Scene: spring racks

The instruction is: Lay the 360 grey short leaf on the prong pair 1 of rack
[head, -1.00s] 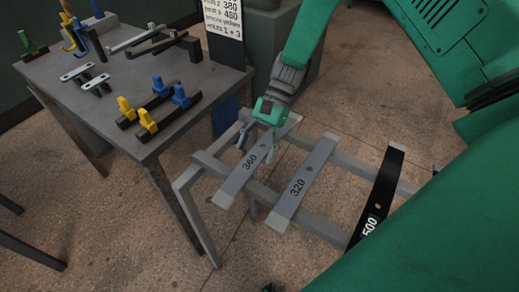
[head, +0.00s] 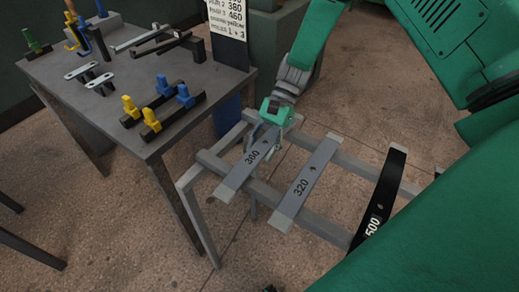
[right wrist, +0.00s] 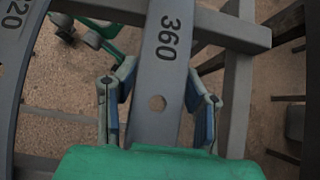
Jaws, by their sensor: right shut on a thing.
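The grey short leaf marked 360 (head: 239,172) lies across the two rails of a low grey frame (head: 318,228) at the centre of the head view. My right gripper (head: 267,132) is at its far part. In the right wrist view the leaf (right wrist: 152,75) runs between the two fingers of that gripper (right wrist: 159,110), which is shut on its sides near a round hole. On the table stand two black bars with yellow prongs (head: 151,120) and blue prongs (head: 186,96). I cannot tell which are prong pair 1. My left gripper is not clearly visible.
A grey leaf marked 320 (head: 305,182) and a dark leaf marked 500 (head: 381,198) lie on the same frame to the right. The table (head: 65,120) left of the frame also holds other bars and fixtures.

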